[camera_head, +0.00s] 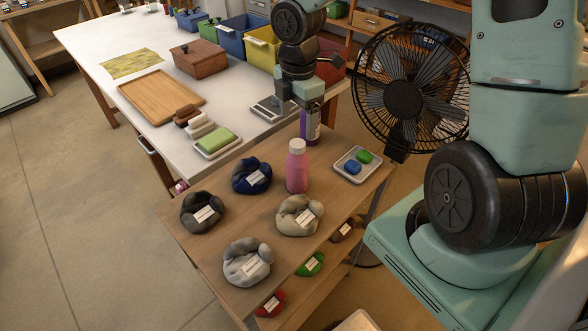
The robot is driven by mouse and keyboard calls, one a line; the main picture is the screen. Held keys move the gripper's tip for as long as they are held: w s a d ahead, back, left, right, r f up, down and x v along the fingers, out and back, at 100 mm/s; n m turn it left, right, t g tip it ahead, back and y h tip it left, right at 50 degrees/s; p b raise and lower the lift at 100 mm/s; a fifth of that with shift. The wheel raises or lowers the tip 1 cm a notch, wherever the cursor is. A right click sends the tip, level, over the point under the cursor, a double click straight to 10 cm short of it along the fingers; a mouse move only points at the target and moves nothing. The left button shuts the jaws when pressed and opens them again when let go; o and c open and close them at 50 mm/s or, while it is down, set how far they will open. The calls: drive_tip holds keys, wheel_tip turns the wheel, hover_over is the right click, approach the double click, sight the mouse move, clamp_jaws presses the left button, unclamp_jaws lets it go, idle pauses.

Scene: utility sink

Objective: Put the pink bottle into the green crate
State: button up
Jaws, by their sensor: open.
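The pink bottle (297,171) stands upright on the wooden shelf top, with a pale cap, among the grey, blue and beige bundles. The green crate (208,32) is at the far end of the white table, between blue bins and partly hidden by them. My gripper (295,106) is open and points down, above and behind the pink bottle in the picture, apart from it. A purple bottle (310,128) shows just below my gripper, its top hidden. I cannot tell whether my gripper touches it.
Several labelled bundles (247,262) surround the pink bottle; a tray (356,165) with soaps is at its right. A black fan (405,92) stands behind right. The table holds a wooden board (160,98), brown box (198,58), soap dish (215,143) and yellow bin (262,48).

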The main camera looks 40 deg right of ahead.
sight(298, 143)
wheel_tip(298, 143, down, 11)
drive_tip(key=shift+d+r, duration=0.1)
drive_tip(key=shift+d, duration=0.05)
idle(0.4)
drive_tip(key=c, duration=1.4)
drive_tip(key=shift+r, duration=0.15)
drive_tip(key=shift+c, duration=0.2)
